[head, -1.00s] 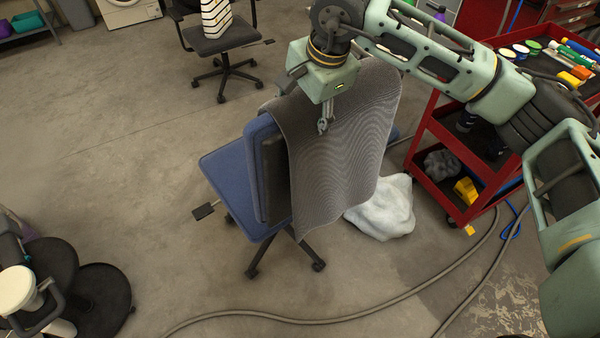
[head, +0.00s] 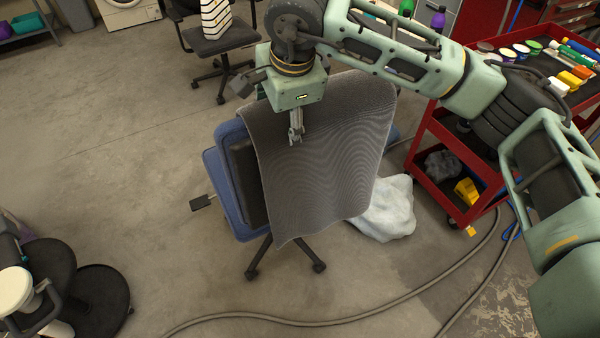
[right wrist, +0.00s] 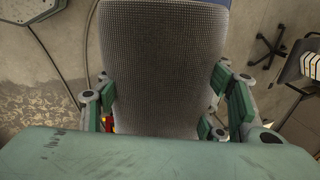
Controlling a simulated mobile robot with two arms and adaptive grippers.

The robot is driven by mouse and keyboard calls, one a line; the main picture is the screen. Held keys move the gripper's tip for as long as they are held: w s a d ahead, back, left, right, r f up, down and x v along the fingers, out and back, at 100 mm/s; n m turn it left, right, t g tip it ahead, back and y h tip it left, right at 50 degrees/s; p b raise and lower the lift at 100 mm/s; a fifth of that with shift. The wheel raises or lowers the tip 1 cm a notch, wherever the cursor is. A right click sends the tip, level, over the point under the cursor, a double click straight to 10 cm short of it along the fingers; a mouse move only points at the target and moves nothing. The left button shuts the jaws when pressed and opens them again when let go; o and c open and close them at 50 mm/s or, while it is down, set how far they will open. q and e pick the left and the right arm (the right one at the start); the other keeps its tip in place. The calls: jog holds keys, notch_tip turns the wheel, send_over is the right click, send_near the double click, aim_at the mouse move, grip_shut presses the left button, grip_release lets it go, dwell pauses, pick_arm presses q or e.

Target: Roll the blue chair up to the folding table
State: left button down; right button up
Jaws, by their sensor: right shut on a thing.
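The blue chair (head: 221,172) stands in the middle of the head view, its back turned towards me. A grey, mesh-textured sheet (head: 330,170) covers most of its backrest; I cannot tell whether it is draped or part of the chair. My right gripper (head: 296,134) is at the upper part of the backrest, one finger showing against the grey face. In the right wrist view, the grey face (right wrist: 165,60) lies between the fingers of the gripper (right wrist: 170,100), which is shut on the chair's back. The folding table and my left gripper are not in view.
A red cart (head: 432,165) with bottles and jars stands at the right. A pale crumpled bag or cloth (head: 388,208) lies beside the chair. A hose (head: 330,322) crosses the floor in front. A black chair (head: 222,42) stands behind.

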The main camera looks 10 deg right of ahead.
aim_at(263, 129)
jog(key=shift+s+a+f+m+h+b, duration=0.15)
jog(key=shift+s+a+m, duration=0.2)
jog(key=shift+a, duration=0.3)
jog(key=shift+s+a+f+m+h+b, duration=0.1)
jog(key=shift+s+a+m, duration=0.15)
jog(key=shift+a, duration=0.4)
jog(key=shift+s+a+f+m+h+b, duration=0.15)
jog(key=shift+s+a+m, duration=0.2)
jog(key=shift+a, duration=0.3)
jog(key=shift+w+r, duration=0.1)
jog(key=shift+w, duration=0.05)
